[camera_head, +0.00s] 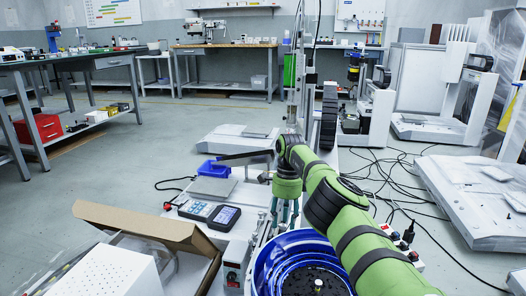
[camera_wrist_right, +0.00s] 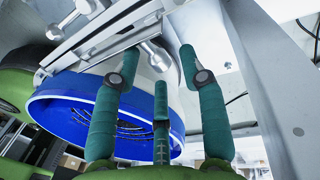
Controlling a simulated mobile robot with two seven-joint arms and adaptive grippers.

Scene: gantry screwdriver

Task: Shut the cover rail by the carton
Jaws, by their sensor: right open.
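The open brown carton (camera_head: 178,232) stands at the lower left in the head view. Right of it, beside the blue bowl (camera_head: 262,268), metal rails (camera_head: 262,232) run along the machine; I cannot tell which one is the cover rail. In the right wrist view a pale metal rail (camera_wrist_right: 112,38) crosses above the blue bowl (camera_wrist_right: 75,108), with round metal knobs close to it. My right gripper (camera_head: 285,212) points down by the rails, partly hidden by my green arm. My left gripper is not in view.
A keypad device (camera_head: 210,213) and a blue bin (camera_head: 213,168) sit left of my arm. A white perforated box (camera_head: 110,272) stands before the carton. A metal post (camera_wrist_right: 262,85) is close on the gripper's right. Cables lie on the floor at right.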

